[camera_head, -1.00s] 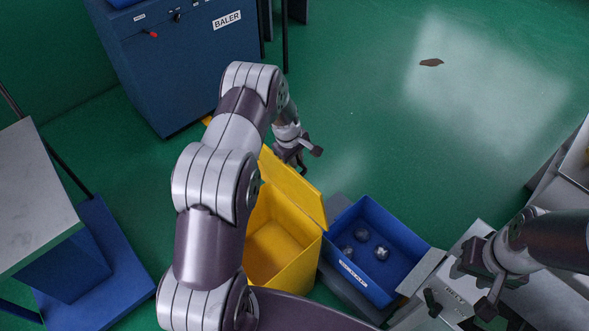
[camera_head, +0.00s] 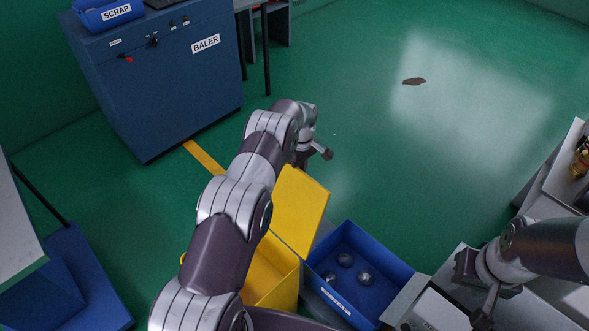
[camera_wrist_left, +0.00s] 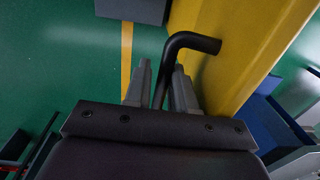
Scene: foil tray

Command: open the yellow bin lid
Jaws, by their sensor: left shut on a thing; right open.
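The yellow bin (camera_head: 275,272) stands below my left arm, which hides much of it. Its yellow lid (camera_head: 302,212) is raised, standing up at the far side with its broad face showing and the bin's mouth partly uncovered. My left gripper (camera_head: 312,154) is at the lid's upper far side, partly hidden by my arm. In the left wrist view, this gripper (camera_wrist_left: 160,88) is shut on a bent black handle (camera_wrist_left: 196,42), whose end reaches to the yellow panel. My right gripper (camera_head: 480,296) is open and apart from the bin at the lower right.
A blue bin (camera_head: 385,268) with several foil balls stands right of the yellow bin. A blue baler (camera_head: 165,85) with a scrap tray (camera_head: 108,14) stands back left. Green floor is clear beyond, except a brown scrap (camera_head: 414,81).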

